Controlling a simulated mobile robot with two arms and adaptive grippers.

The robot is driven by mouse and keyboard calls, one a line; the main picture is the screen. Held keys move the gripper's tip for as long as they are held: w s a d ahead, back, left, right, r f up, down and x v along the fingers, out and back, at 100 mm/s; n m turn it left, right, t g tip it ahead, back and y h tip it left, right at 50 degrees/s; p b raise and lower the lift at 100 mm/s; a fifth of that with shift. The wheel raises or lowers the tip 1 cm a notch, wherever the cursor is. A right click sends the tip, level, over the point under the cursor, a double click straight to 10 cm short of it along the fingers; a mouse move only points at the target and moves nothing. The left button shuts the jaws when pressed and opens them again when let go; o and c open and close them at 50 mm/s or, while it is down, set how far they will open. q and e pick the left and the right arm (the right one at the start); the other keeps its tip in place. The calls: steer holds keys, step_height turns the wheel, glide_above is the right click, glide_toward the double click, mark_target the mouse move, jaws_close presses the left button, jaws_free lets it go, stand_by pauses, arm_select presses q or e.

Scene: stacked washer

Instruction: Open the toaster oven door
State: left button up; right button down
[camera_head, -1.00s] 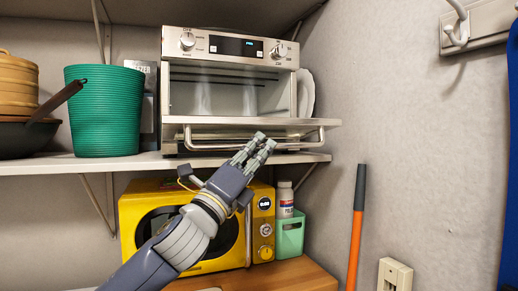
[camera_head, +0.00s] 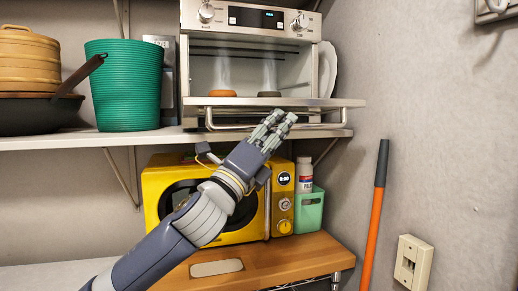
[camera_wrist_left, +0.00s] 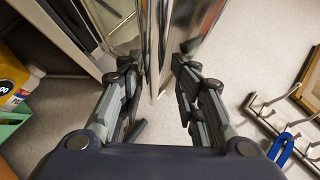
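The toaster oven (camera_head: 250,42) stands on the shelf in the head view, with its front opening uncovered. Its door (camera_head: 340,103) is folded down and seen nearly edge-on, with the metal handle bar (camera_head: 325,126) along its front. My left gripper (camera_head: 283,121) reaches up from below, its fingertips overlapping the right half of the handle. In the left wrist view, its fingers (camera_wrist_left: 155,65) are apart, with the shiny door edge (camera_wrist_left: 154,45) in line with the gap between them. I cannot tell whether they touch it. My right gripper is not in view.
The shelf (camera_head: 60,142) also holds a green bin (camera_head: 125,85) and a dark pan (camera_head: 35,115). A yellow microwave (camera_head: 165,185) sits below, behind my left arm. A green caddy (camera_head: 309,210) stands beside it. An orange-handled pole (camera_head: 373,225) leans at the right wall.

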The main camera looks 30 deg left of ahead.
arm_select(q)
steer(key=v, duration=1.1)
stand_by(0.4)
